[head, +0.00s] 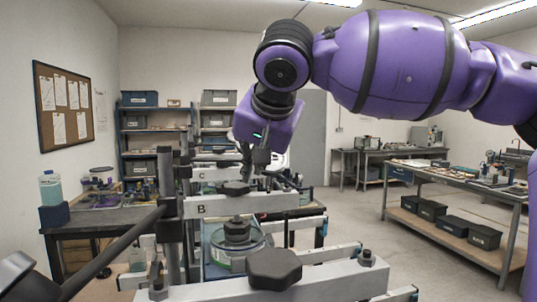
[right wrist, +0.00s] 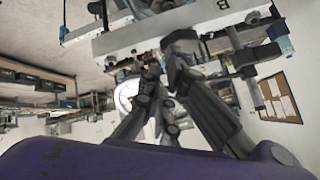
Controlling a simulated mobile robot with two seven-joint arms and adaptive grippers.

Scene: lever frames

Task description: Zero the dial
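My right gripper (head: 255,165) hangs from the purple arm, fingers down, above and behind the grey beam marked B (head: 210,209). In the right wrist view its dark fingers (right wrist: 161,62) converge, tips close together near a dark knob (right wrist: 180,42) on the beam marked B (right wrist: 140,36). Whether the tips touch each other or the knob is unclear. In the head view a black knob (head: 236,188) sits on beam B. A pale round disc (right wrist: 125,95) shows partly behind the fingers; I cannot tell if it is the dial. My left gripper is not in view.
A nearer beam (head: 330,278) with a large black knob (head: 275,268) crosses the front. A round clear-sided item (head: 232,258) stands below B. Beam C (head: 205,174) is behind. A dark rod (head: 110,252) slants at left. A workbench (head: 460,190) stands right, with open floor before it.

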